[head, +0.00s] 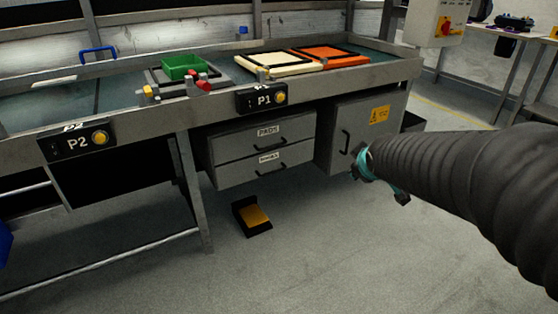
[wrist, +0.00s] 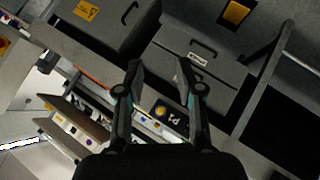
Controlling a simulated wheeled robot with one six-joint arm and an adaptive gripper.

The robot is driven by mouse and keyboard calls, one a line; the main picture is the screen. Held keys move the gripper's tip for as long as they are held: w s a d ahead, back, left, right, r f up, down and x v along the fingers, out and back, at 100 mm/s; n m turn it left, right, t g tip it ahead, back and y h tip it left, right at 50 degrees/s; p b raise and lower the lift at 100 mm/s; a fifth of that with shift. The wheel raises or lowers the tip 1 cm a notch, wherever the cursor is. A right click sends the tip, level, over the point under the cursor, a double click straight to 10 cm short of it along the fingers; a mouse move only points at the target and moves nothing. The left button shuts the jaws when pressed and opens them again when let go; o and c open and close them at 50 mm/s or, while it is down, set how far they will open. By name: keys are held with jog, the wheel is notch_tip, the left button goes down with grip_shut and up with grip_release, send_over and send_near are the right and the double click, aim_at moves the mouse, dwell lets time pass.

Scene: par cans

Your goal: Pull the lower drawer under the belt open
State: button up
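The lower drawer (head: 235,174) is a grey front with a black bar handle (head: 270,168) and a small white label, under the belt table. It looks shut, below the upper drawer (head: 237,148) labelled PADS. In the wrist view the picture is turned over, and the lower drawer (wrist: 222,66) shows with its handle (wrist: 204,48) beyond my fingertips. My gripper (wrist: 158,68) is open and empty, with its two fingers apart. In the head view it is to the right of the drawers, in front of the cabinet, mostly hidden by my arm. It touches no handle that I can see.
A grey cabinet (head: 331,140) with a yellow sticker stands right of the drawers. A black and yellow foot pedal (head: 254,216) is on the floor below them. A table leg (head: 196,190) stands at their left.

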jog(key=w+a+f+n+t+y, duration=0.1)
jog(key=w+a+f+n, duration=0.25)
jog(key=w, duration=0.45)
jog(key=n+t+y+b, duration=0.2)
jog(key=n+y+b, duration=0.2)
jog(key=n+y, duration=0.6)
send_near(273, 172)
jog(key=w+a, duration=0.2)
jog(key=w+a+f+n+h, duration=0.1)
jog(key=w+a, duration=0.1)
jog(key=w, duration=0.1)
jog(key=w+a+n+h, duration=0.1)
jog(key=w+a, duration=0.1)
jog(key=w, duration=0.1)
jog(key=shift+w+a+f, duration=0.15)
jog(key=shift+a, duration=0.05)
grip_shut()
